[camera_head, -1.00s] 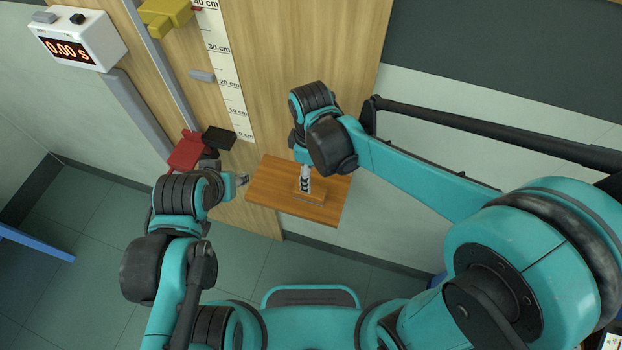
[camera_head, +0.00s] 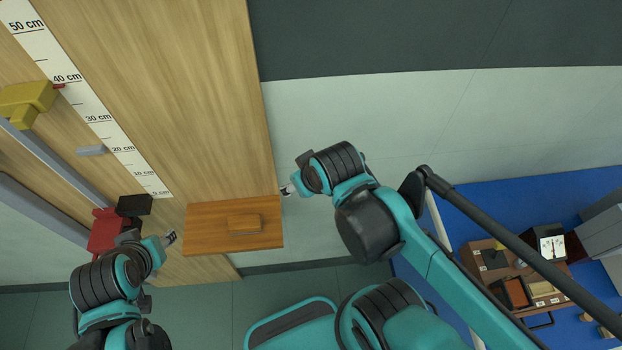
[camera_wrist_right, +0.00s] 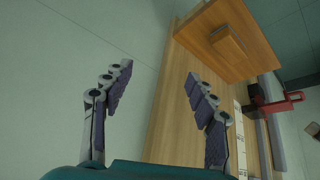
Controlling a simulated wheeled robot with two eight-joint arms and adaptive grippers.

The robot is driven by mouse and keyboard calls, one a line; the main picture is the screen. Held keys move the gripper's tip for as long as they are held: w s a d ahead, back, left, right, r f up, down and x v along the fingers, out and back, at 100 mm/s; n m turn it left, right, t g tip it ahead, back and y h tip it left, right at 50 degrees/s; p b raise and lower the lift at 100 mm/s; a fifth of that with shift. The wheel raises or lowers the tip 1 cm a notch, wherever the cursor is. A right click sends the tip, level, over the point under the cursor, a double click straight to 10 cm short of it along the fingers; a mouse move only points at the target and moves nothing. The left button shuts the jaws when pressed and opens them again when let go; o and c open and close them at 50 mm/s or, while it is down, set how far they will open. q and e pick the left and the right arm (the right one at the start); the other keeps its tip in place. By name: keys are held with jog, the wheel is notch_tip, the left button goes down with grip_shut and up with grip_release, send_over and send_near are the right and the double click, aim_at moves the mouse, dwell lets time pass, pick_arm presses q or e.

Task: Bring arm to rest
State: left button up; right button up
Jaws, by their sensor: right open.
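My right arm is raised in the head view, and its gripper (camera_head: 287,190) is beside the right edge of a small wooden shelf (camera_head: 205,225). In the right wrist view its two fingers (camera_wrist_right: 160,95) stand wide apart with nothing between them. My left gripper (camera_head: 170,238) is at the left, near the shelf's left edge and the red block (camera_head: 103,230). Its fingers are too small to tell open from shut. A wooden block (camera_head: 244,224) lies on the shelf and also shows in the right wrist view (camera_wrist_right: 228,45).
A wooden board with a centimetre scale (camera_head: 95,115) stands behind the shelf. A yellow clamp (camera_head: 27,100), a grey piece (camera_head: 90,150) and a black block (camera_head: 134,205) are along it. A blue bench (camera_head: 450,210) with boxes and a dial meter (camera_head: 551,246) is at the right.

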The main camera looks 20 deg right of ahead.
jog(key=shift+s+d+m+t, duration=0.2)
jog(key=shift+d+m+t, duration=0.05)
jog(key=shift+d+m, duration=0.25)
jog(key=shift+s+d+m+t, duration=0.2)
jog(key=shift+d+m+t, duration=0.05)
jog(key=shift+d+m, duration=0.25)
jog(key=shift+f, duration=0.1)
notch_tip(320, 180, down, 11)
jog(key=b, duration=1.1)
